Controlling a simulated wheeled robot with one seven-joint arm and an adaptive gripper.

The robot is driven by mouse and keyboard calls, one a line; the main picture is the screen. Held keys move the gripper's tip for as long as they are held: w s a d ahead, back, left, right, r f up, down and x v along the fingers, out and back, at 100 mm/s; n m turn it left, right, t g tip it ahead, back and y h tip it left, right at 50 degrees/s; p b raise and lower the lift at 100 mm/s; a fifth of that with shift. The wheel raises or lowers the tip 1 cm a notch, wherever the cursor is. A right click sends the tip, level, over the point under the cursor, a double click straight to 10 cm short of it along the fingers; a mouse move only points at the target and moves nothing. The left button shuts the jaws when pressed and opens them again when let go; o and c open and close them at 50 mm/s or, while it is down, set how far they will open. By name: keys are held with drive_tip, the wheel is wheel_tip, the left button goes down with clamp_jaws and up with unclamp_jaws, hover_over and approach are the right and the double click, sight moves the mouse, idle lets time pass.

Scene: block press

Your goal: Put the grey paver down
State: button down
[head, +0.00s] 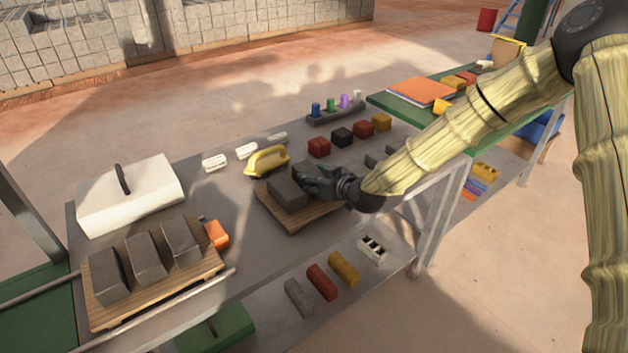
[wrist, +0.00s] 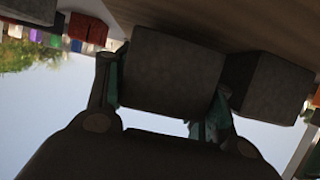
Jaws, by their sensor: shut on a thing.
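My gripper (head: 312,182) is shut on a grey paver (wrist: 170,75), which sits between its two fingers in the wrist view. A second grey paver (wrist: 265,87) is close beside the held one. Both are at a small wooden board (head: 295,222) in the middle of the table; its wood also shows in the wrist view (wrist: 205,18). In the head view a dark grey paver (head: 285,195) stands on this board by my fingertips, and my gripper partly hides the blocks there. I cannot tell whether the held paver touches the board.
A larger wooden board (head: 190,285) with three grey pavers stands front left, beside a white box with a black handle (head: 130,193). Red, black and yellow blocks (head: 342,137) stand behind. Several bricks (head: 321,282) lie on a lower shelf.

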drive_tip(key=shift+f, duration=0.4)
drive_tip(key=shift+f, duration=0.1)
drive_tip(key=c, duration=0.9)
unclamp_jaws()
drive_tip(key=shift+o, duration=0.2)
drive_tip(key=b+v, duration=0.1)
drive_tip(key=v, duration=1.1)
drive_tip(key=shift+d, duration=0.1)
